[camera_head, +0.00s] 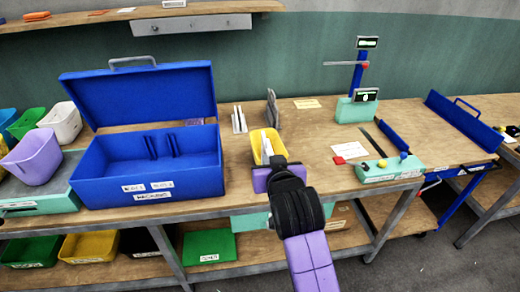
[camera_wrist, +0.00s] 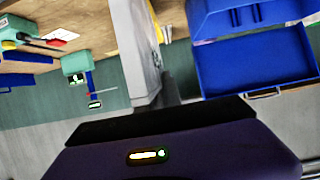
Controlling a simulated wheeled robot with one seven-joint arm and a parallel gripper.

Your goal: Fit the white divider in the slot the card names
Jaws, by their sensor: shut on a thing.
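In the wrist view the divider (camera_wrist: 136,50) is a large pale upright panel, and the fingertips are mostly hidden. The blue box (camera_head: 90,180) stands open to the left of my gripper, with two blue upright pieces (camera_head: 160,146) inside. White labels (camera_head: 153,190) are on its front, too small to read surely. A pale card (camera_head: 307,103) lies at the back of the bench; its writing is unreadable.
Pale upright panels (camera_head: 239,119) and a grey upright piece (camera_head: 272,107) stand behind the yellow bin. A teal scale with a blue post (camera_head: 357,80) and a teal block with knobs (camera_head: 390,168) stand to the right. Purple, white and green bins crowd the left.

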